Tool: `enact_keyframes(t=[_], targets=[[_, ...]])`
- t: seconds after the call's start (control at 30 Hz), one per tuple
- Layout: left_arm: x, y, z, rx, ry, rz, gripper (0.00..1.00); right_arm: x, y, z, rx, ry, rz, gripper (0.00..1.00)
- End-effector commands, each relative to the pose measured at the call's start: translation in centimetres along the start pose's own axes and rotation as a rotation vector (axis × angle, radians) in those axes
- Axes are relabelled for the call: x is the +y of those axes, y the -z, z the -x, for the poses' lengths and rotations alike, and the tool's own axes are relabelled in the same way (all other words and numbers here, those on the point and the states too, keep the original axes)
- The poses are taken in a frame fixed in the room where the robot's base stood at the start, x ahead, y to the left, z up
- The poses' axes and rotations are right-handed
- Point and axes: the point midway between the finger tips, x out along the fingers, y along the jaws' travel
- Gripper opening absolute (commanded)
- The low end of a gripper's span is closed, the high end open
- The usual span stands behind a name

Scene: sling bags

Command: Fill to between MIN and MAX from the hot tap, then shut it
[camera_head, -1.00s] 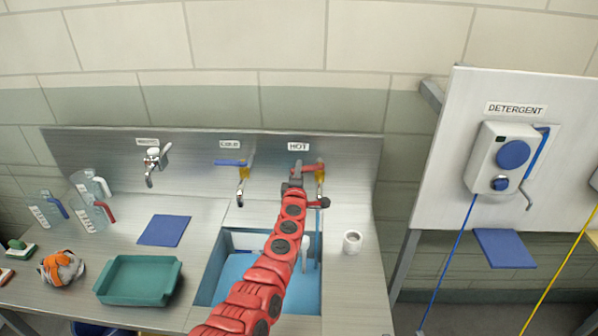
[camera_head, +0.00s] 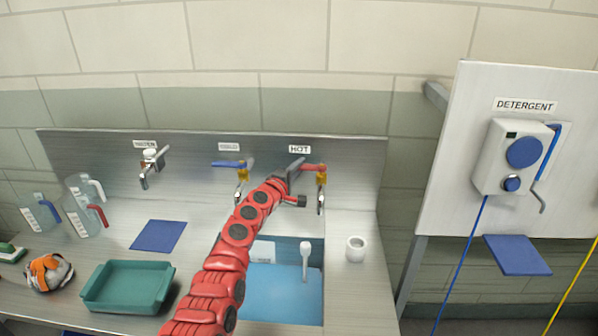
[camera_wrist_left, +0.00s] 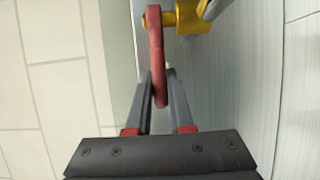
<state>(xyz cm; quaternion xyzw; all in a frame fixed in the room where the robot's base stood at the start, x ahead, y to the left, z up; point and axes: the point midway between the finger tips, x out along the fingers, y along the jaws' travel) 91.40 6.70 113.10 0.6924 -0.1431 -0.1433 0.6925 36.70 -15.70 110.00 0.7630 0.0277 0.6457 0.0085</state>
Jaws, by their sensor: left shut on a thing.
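The hot tap (camera_head: 321,180) is on the steel back panel under the HOT label (camera_head: 299,149). Its red lever (camera_head: 312,167) points left, roughly along the panel. My left gripper (camera_head: 294,172) is shut on this lever. The left wrist view shows the red lever (camera_wrist_left: 157,50) between the two fingers, joined to the yellow valve body (camera_wrist_left: 188,17). No stream shows below the spout. A clear jug with a white handle (camera_head: 305,250) and a pale label (camera_head: 263,251) stands in the sink; my arm covers part of it. I cannot read its level. My right gripper is out of view.
The cold tap (camera_head: 242,172) with a blue lever and another tap (camera_head: 149,162) are to the left. Several jugs (camera_head: 82,205), a blue mat (camera_head: 159,235) and a green tray (camera_head: 128,286) are on the left counter. A white cup (camera_head: 355,249) stands right of the sink (camera_head: 285,298).

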Motion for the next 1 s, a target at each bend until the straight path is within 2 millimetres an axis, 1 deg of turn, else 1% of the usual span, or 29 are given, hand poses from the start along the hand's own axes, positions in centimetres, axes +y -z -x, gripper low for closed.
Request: enact_keyframes(t=[0.07, 0.1, 0.23, 0.27, 0.53, 0.67, 0.77, 0.9, 0.93, 1.0], targets=[[0.1, 0.0, 0.0, 0.001, -0.001, 0.0, 0.0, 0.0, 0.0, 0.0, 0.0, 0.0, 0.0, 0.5], [0.1, 0.0, 0.0, 0.001, -0.001, 0.0, 0.23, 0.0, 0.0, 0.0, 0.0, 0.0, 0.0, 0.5], [0.1, 0.0, 0.0, 0.001, -0.001, 0.0, 0.47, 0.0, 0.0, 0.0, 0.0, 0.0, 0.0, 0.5], [0.1, 0.0, 0.0, 0.001, -0.001, 0.0, 0.5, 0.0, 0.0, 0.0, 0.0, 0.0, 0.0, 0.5], [0.1, 0.0, 0.0, 0.002, -0.001, 0.0, 0.5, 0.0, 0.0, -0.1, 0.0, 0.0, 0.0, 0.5], [0.1, 0.0, 0.4, 0.0, 0.001, -0.001, 0.5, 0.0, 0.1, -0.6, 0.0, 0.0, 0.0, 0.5], [0.1, 0.0, 1.2, 0.0, 0.001, 0.0, 0.5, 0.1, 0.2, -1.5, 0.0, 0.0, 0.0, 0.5], [0.4, 0.2, 2.9, 0.007, -0.001, 0.004, 0.5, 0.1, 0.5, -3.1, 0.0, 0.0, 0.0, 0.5], [0.6, 0.3, 3.3, 0.008, -0.004, 0.006, 0.5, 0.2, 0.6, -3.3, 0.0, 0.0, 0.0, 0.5], [0.2, -0.1, 4.2, 0.0, -0.003, 0.003, 0.5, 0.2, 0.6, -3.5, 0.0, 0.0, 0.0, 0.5]])
